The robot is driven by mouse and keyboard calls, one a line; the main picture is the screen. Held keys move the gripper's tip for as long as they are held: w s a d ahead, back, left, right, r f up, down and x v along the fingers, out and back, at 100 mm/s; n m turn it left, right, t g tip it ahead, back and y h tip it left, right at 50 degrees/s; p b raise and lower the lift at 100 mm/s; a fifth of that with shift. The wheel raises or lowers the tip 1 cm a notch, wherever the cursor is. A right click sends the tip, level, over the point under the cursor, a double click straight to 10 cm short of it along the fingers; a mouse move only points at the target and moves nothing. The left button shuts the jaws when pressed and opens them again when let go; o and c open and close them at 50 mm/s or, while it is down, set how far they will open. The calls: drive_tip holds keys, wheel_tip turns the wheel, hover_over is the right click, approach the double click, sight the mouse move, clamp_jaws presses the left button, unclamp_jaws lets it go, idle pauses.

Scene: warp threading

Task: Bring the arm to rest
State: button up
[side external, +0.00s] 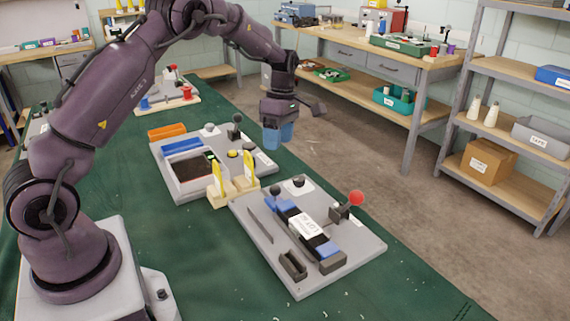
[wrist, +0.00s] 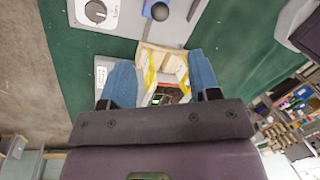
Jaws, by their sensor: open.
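My gripper (side external: 278,134) has blue fingers and hangs in the air above the back right part of the green table (side external: 195,264). In the wrist view, my gripper (wrist: 162,84) shows its two blue fingers spread apart with nothing held between them. Beyond the fingers a wooden stand (wrist: 165,55) with yellow pieces shows. The same wooden stand (side external: 231,190) with two yellow upright pieces is below and left of my gripper in the side view.
A grey board (side external: 362,250) with a red-knobbed lever stands at the front. Another grey board (side external: 182,191) with a dark panel lies behind it. An orange block (side external: 167,131) is at the back left. Shelves (side external: 500,131) stand on the right, across open floor.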

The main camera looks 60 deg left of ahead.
drive_tip(key=s+d+r+m+t, duration=0.2)
drive_tip(key=s+d+r+m, duration=0.3)
drive_tip(key=s+m, duration=0.3)
drive_tip(key=s+d+r+m+t, duration=0.3)
drive_tip(key=s+d+r+m, duration=0.2)
drive_tip(key=s+m, duration=0.3)
drive_tip(key=s+d+r+m+t+y, duration=0.1)
drive_tip(key=s+d+r+m+t, duration=0.1)
drive_tip(key=s+d+r+m, duration=0.3)
drive_tip(key=s+r+m, duration=0.2)
drive_tip(key=s+m, duration=0.1)
drive_tip(key=shift+s+d, duration=0.25)
drive_tip(key=shift+d, duration=0.1)
drive_tip(key=shift+r, duration=0.1)
idle(1.3)
